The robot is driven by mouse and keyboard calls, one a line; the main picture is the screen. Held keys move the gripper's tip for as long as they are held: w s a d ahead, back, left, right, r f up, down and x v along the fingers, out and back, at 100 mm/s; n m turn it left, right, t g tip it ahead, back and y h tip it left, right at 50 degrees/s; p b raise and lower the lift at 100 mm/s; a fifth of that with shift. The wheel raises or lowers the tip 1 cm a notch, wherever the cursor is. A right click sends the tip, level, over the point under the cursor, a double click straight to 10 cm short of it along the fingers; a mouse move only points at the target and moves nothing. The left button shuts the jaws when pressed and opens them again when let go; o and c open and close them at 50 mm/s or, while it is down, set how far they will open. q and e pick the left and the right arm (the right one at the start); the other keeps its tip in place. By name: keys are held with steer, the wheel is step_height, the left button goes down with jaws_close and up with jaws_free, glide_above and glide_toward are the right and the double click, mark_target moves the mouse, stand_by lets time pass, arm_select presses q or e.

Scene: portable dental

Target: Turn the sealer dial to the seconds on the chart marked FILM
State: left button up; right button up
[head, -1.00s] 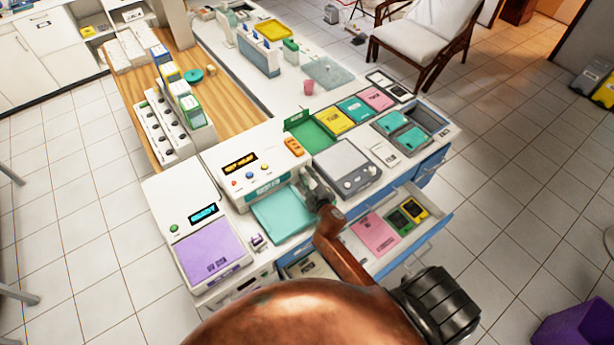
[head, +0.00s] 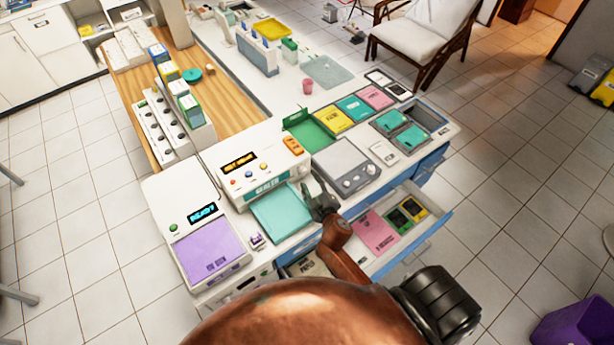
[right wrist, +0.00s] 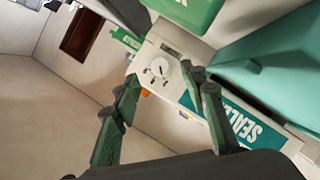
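The sealer (head: 262,163) is a white box with an amber display, small buttons, an orange part and a teal SEALER label on its front. In the right wrist view the sealer (right wrist: 178,95) lies sideways, and its white round dial (right wrist: 160,67) with a dark pointer shows beyond my fingers. My right gripper (right wrist: 160,77) is open, its two fingers apart with the dial seen between their tips; I cannot see contact. In the head view my right gripper (head: 320,197) is at the sealer's front right, beside the teal pad. No FILM chart is readable. My left gripper is not in view.
A teal pad (head: 282,212) lies before the sealer. A purple-topped unit (head: 209,250) stands left and a grey-topped device (head: 345,165) right. An open drawer (head: 440,222) holding pouches juts out near my right arm. Colored packs line the counter behind.

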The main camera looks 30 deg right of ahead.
steer(key=v, duration=0.7)
stand_by(0.4)
